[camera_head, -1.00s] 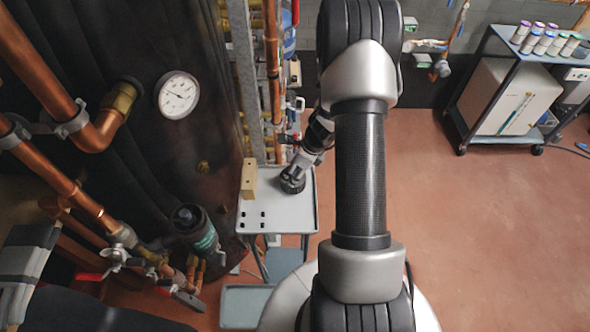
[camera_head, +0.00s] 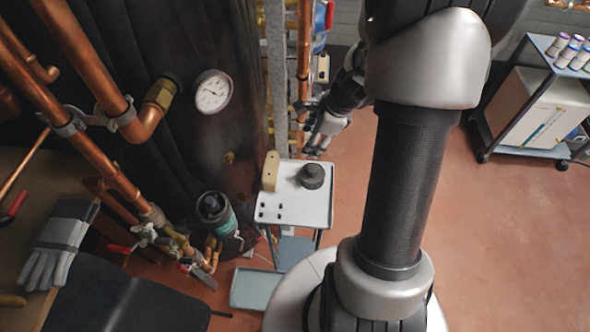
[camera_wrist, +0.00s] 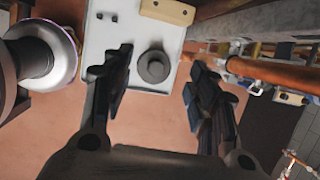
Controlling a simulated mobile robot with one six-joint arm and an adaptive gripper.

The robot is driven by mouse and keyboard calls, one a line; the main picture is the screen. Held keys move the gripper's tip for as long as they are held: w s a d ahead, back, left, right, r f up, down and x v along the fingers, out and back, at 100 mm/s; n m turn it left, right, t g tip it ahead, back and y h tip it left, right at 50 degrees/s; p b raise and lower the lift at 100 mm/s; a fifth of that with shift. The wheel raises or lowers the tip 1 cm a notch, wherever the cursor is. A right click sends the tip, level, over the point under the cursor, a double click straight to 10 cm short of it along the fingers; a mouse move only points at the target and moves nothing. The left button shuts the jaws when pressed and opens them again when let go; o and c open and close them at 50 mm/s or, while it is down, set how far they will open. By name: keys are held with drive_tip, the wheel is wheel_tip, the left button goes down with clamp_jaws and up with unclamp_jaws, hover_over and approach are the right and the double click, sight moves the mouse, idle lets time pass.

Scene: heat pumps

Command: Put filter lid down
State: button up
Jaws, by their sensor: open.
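The filter lid (camera_head: 312,176) is a dark, round, stepped cap. It rests on the white top of a small side table (camera_head: 297,213). In the wrist view the lid (camera_wrist: 153,67) lies on the tabletop, between and beyond my two fingers. My gripper (camera_head: 318,128) is above and behind the table in the head view, apart from the lid. In the wrist view my gripper (camera_wrist: 158,85) has its fingers spread wide with nothing between them. The filter housing (camera_head: 213,208), dark with a teal band, stands among the pipes left of the table.
A wooden block (camera_head: 270,171) and several small black pieces share the tabletop. Copper pipes (camera_head: 303,60) rise close behind the table. A pressure gauge (camera_head: 212,91) is on the dark tank. A cart (camera_head: 538,105) stands at the right; floor (camera_head: 500,230) between is clear.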

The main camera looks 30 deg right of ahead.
drive_tip(key=s+a+r+n, duration=0.3)
drive_tip(key=a+r+n, duration=0.4)
drive_tip(key=s+a+r+n, duration=0.3)
drive_tip(key=a+r+n, duration=0.3)
drive_tip(key=a+r, duration=0.15)
drive_tip(key=s+a+r+n+h, duration=0.1)
drive_tip(key=s+a+r+n, duration=0.1)
drive_tip(key=s+n, duration=0.4)
drive_tip(key=s+a+r+n+t+h, duration=0.1)
drive_tip(key=s+r+n, duration=0.2)
drive_tip(key=s+n, duration=0.3)
drive_tip(key=shift+s+a, duration=0.3)
drive_tip(key=shift+a, duration=0.1)
